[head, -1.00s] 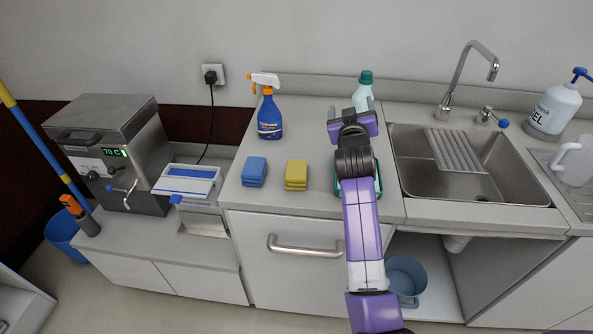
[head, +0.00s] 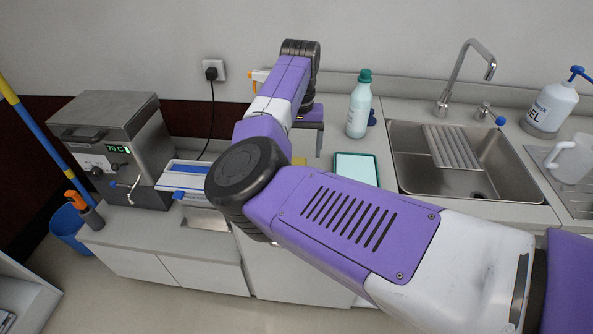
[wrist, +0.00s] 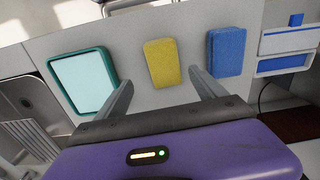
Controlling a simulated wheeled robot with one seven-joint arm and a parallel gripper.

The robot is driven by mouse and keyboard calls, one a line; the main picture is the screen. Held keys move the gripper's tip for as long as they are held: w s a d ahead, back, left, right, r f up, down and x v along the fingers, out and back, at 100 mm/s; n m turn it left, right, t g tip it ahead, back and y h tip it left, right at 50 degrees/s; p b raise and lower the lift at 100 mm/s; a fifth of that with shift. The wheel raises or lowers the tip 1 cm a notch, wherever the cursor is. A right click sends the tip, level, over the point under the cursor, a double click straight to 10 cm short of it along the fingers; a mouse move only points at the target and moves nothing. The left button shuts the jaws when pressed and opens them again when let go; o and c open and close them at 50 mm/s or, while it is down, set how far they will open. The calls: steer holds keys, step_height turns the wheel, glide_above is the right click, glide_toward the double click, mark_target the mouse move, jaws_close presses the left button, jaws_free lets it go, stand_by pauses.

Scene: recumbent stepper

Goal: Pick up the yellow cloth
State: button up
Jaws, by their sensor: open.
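The yellow cloth (wrist: 162,63) is a folded, rounded rectangle lying flat on the counter in the wrist view. My gripper (wrist: 160,84) is open and empty, with one finger on each side of the line toward the cloth. The cloth appears beyond the fingertips, and they do not visibly touch it. In the head view only a small corner of the yellow cloth (head: 299,161) shows past my arm. My gripper (head: 310,122) is partly hidden there behind my own arm links.
A blue cloth (wrist: 226,52) lies just right of the yellow one in the wrist view. A green-rimmed tray (wrist: 84,80) lies to its left. In the head view a teal-capped bottle (head: 358,105) stands behind the tray, and a sink (head: 470,180) lies to the right.

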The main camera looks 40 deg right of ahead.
steer(key=f, duration=0.2)
steer(key=f+p, duration=0.1)
steer(key=f, duration=0.1)
steer(key=a+f, duration=0.1)
steer(key=f, duration=0.1)
steer(key=shift+w+p, duration=0.1)
steer(key=shift+p, duration=0.25)
steer(key=shift+f, duration=0.65)
steer(key=c, duration=1.4)
steer(key=shift+c, duration=0.3)
steer(key=shift+r, duration=0.1)
step_height(320, 180, up, 20)
steer(key=b, duration=0.2)
steer(key=shift+b, duration=0.4)
